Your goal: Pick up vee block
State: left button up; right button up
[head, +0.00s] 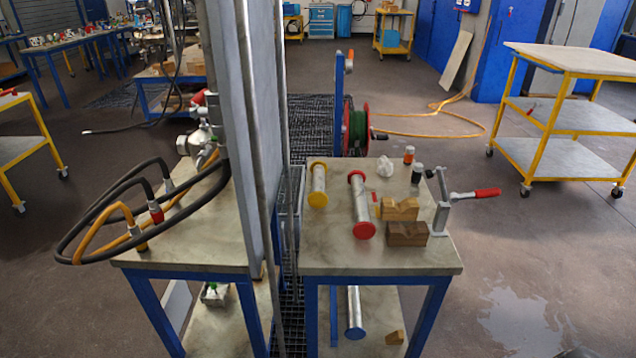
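Two wooden vee blocks sit near the right side of the right-hand blue-legged table. The lighter, yellowish vee block (399,209) lies just behind the darker brown vee block (407,234); a notch shows in the top of each. I cannot tell whether they touch. Neither of my grippers is in this view.
Two flanged pipes, one yellow-capped (318,185) and one red-capped (360,205), lie left of the blocks. A red-handled clamp (441,205) stands at the table's (340,258) right edge. A tall grey panel (245,120) rises to the left. The tabletop's front strip is clear.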

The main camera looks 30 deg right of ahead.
aim_at(407, 209)
jog(key=z, duration=1.5)
